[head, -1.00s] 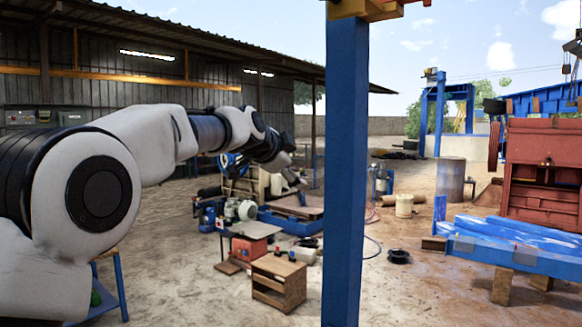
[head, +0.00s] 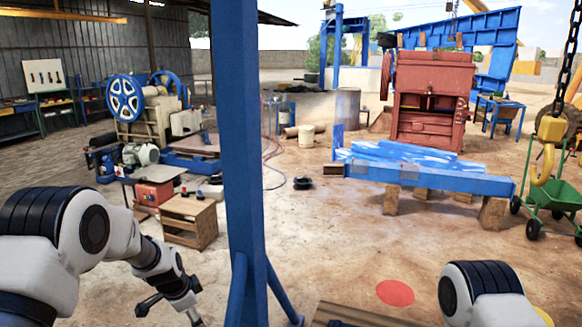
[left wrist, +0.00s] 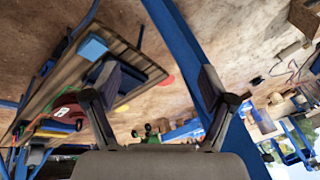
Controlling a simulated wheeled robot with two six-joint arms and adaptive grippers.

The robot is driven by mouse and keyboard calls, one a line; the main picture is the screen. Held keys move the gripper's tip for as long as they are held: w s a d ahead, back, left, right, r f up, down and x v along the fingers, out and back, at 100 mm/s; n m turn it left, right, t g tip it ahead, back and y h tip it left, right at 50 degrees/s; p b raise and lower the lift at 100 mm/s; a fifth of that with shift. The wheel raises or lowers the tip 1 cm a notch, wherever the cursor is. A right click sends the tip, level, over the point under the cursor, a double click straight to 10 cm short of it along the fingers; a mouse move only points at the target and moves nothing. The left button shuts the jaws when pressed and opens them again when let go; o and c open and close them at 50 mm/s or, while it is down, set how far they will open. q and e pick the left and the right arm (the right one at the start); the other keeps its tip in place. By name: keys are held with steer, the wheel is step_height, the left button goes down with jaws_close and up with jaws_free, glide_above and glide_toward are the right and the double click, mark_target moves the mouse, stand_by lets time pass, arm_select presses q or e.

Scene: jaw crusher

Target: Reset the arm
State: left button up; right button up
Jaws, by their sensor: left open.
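My left arm (head: 70,240) is bent low at the left of the head view. Its gripper (head: 172,310) hangs near the bottom edge, pointing down, left of the blue post. In the left wrist view the two fingers of my left gripper (left wrist: 160,88) are spread apart with nothing between them. My right arm (head: 483,292) shows only as a white and black link at the bottom right; its gripper is out of view.
A blue post (head: 245,150) stands close in front. A wooden cabinet (head: 188,220) is beyond my left arm. A blue and white jaw crusher (head: 150,110) stands back left. A yellow hook (head: 545,150) hangs at right. A wooden bench top (left wrist: 60,85) shows in the wrist view.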

arm_select(q)
steer(key=s+a+f+n+g+y, duration=0.1)
steer(key=s+f+n+g, duration=0.1)
steer(key=s+f, duration=0.95)
steer(key=s+f+n+g, duration=0.1)
steer(key=s+f+g, duration=0.1)
steer(key=s+f, duration=0.9)
steer(key=s+r+n, duration=0.2)
steer(key=s+n, duration=0.2)
steer(key=s, duration=0.6)
steer(key=s+r+n, duration=0.2)
steer(key=s+n, duration=0.3)
steer(key=s, duration=0.4)
steer(key=shift+s+d+r, duration=0.15)
steer(key=shift+s+r, duration=0.15)
steer(key=shift+s, duration=0.1)
